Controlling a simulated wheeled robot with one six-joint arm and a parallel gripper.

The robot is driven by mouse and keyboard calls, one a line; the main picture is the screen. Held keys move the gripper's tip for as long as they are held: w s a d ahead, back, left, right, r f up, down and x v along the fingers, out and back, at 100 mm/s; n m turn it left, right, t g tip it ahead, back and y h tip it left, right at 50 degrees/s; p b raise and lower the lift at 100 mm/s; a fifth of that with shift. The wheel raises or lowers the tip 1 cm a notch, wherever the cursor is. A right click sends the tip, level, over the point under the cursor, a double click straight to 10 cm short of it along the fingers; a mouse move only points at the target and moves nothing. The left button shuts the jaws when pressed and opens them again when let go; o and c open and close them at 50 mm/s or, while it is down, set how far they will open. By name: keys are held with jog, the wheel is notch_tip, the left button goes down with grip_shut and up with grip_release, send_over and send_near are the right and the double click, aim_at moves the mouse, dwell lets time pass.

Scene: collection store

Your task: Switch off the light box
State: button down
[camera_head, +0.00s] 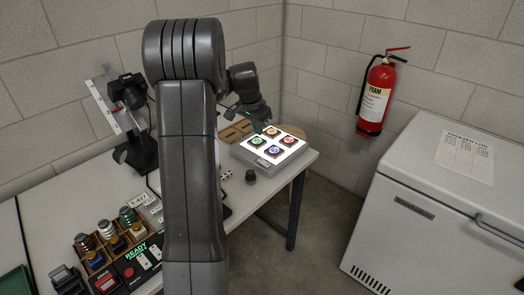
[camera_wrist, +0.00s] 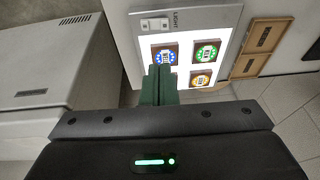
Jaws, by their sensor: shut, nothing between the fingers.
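The light box (camera_head: 246,157) stands on the far right end of the table, its top glowing white. Several square pieces with green, orange, red and blue discs lie on it. In the wrist view the light box (camera_wrist: 213,20) shows its lit panel, a grey edge strip and a small pale rocker switch (camera_wrist: 155,24) next to a "LIGHT" label. My gripper (camera_head: 257,126) is above the far left part of the light box. In the wrist view its green fingers (camera_wrist: 160,84) are shut and empty, apart from the switch, and hide part of the panel.
A dark knob (camera_head: 251,176) stands just in front of the light box. Wooden trays (camera_head: 236,131) lie behind it. A camera stand (camera_head: 140,150) and a crate of small jars (camera_head: 112,240) are at left. A white chest freezer (camera_head: 450,200) and a fire extinguisher (camera_head: 376,95) are at right.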

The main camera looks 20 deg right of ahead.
jog(key=p, duration=0.1)
send_near(262, 160)
jog(key=x, duration=0.5)
jog(key=shift+w+d+f, duration=0.15)
jog(key=shift+d, duration=0.25)
jog(key=shift+w+f, duration=0.1)
jog(key=shift+f, duration=0.5)
jog(key=shift+f, duration=0.1)
jog(key=shift+w+a+f+g, duration=0.15)
jog(key=shift+f+g, duration=0.1)
jog(key=shift+g, duration=0.15)
